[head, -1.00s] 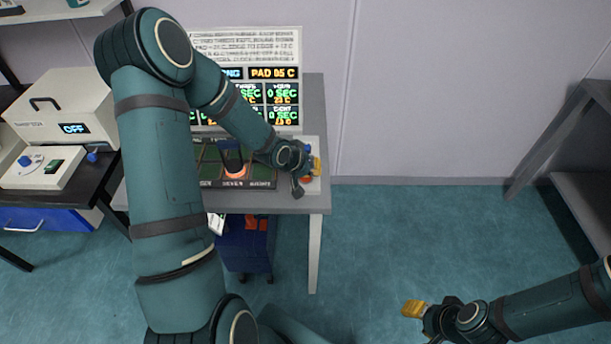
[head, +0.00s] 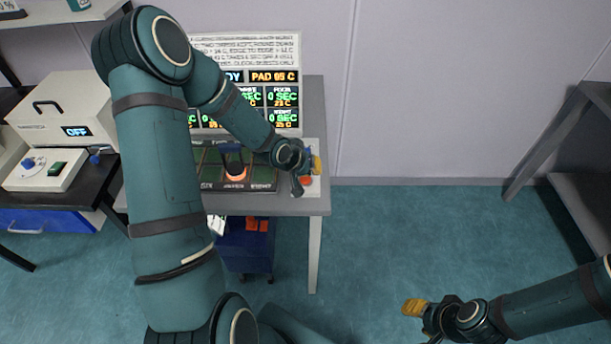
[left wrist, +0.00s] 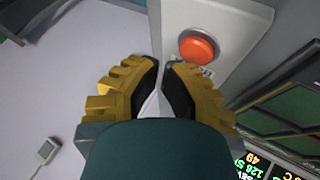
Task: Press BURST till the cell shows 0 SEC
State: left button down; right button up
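The orange-red button (head: 306,182) sits on a pale panel at the table's right end; it also shows in the left wrist view (left wrist: 198,47). I cannot read a label on it. My left gripper (head: 316,164) is beside and above the button, apart from it. The display (head: 286,133) shows several cells, some reading 0 SEC; my arm hides others. In the left wrist view one cell (left wrist: 247,165) reads about 128 SEC. My right gripper (head: 416,307) hangs over the floor.
A cream machine (head: 62,108) reading OFF stands left. A blue cart (head: 245,248) is under the table.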

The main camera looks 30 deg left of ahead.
aim_at(311, 177)
pick_arm(q)
jog(key=shift+r, duration=0.1)
notch_tip(311, 177, up, 5)
jog(key=p, duration=0.4)
dwell(0.3)
dwell(0.7)
